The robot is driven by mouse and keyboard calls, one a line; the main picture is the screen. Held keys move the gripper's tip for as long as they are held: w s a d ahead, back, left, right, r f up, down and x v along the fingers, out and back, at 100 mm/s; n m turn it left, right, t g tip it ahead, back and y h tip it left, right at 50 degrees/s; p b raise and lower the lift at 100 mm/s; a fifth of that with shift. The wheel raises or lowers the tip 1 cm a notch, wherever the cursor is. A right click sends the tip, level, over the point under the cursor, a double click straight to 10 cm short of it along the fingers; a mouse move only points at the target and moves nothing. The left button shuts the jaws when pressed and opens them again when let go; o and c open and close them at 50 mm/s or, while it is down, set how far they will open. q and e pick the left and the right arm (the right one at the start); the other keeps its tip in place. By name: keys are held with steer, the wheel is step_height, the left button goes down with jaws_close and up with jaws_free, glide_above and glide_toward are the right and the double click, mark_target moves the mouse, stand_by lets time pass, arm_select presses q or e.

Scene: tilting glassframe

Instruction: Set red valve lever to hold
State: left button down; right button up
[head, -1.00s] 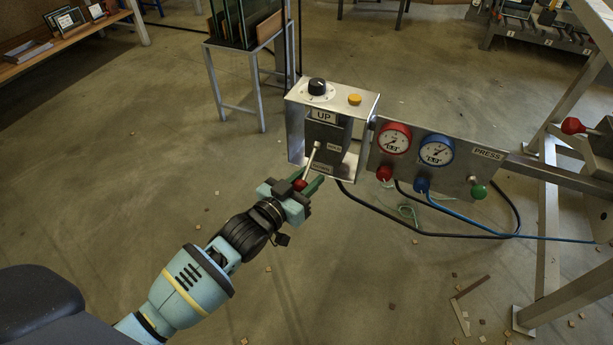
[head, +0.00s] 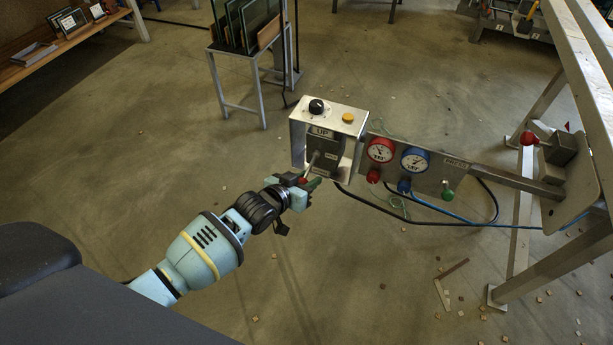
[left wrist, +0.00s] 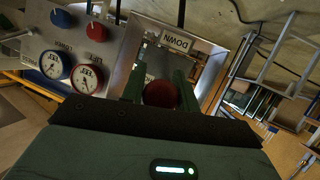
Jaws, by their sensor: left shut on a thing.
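The valve lever is a pale metal rod (head: 312,163) with a red ball knob (head: 303,180), coming out of the dark valve block (head: 323,157) and pointing down toward me. The block sits in a metal housing (head: 297,143) with an UP label (head: 321,132) above the lever. My left gripper (head: 308,183) is shut on the red knob. In the left wrist view the knob (left wrist: 161,94) sits between the two green fingers (left wrist: 161,88), and a DOWN label (left wrist: 175,41) shows beyond it. The lower labels are hidden or too small in the head view. My right gripper is not in view.
A gauge panel with a red gauge (head: 381,150), a blue gauge (head: 415,159) and a green knob (head: 448,194) adjoins the housing. A second red-knobbed lever (head: 528,138) is on the metal frame at right. Hoses hang below. The floor (head: 370,270) in front holds small scraps.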

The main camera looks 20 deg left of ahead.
arm_select(q)
steer(key=shift+r, duration=0.4)
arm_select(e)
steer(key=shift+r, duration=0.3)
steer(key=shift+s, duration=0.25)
arm_select(q)
steer(key=c, duration=1.1)
jaws_free()
steer(key=shift+s, duration=0.15)
steer(key=p+v, duration=0.2)
steer(key=v, duration=0.5)
steer(key=shift+s+a+r+p, duration=0.15)
steer(key=shift+s+p, duration=0.1)
steer(key=shift+p, duration=0.1)
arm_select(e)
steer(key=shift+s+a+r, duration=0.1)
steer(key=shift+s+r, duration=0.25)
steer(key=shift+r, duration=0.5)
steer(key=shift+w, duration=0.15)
